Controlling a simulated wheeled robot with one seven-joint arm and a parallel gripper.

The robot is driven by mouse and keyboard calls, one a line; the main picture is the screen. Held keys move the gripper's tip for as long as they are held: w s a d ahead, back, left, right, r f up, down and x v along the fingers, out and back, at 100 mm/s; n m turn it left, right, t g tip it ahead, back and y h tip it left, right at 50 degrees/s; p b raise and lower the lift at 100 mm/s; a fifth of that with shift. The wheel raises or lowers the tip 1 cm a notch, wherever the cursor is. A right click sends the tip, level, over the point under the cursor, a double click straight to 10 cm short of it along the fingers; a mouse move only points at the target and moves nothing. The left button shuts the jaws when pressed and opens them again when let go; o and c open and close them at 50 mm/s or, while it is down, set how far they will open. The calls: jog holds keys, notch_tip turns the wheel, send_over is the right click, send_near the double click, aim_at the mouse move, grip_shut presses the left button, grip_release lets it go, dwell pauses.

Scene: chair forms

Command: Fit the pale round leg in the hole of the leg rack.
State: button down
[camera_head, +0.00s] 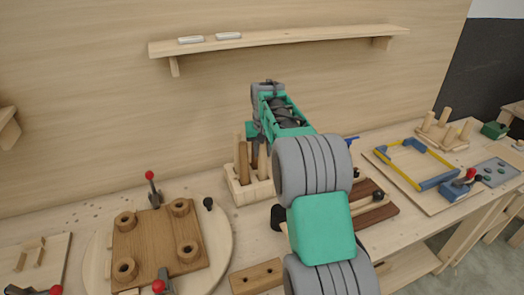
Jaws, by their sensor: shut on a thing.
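The leg rack (240,196) is a pale wooden block against the back of the bench, left of my arm. Brown legs (243,165) stand upright in it. My gripper (256,148) points down just above the rack, among the tops of the legs. It is shut on a leg that I take to be the pale round leg; its own jaws and the neighbouring legs hide most of it. I cannot tell whether its lower end is in the hole or above it. The hole itself is hidden.
A brown board with round sockets (150,245) and red-knobbed clamps lies on a round pale plate at left. A brown drilled block (256,277) lies in front. A blue and yellow frame (420,165) lies at right. A shelf (280,38) hangs above.

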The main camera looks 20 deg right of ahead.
jog(key=shift+f, duration=0.2)
jog(key=c, duration=1.1)
grip_release()
jog(key=shift+o, duration=0.2)
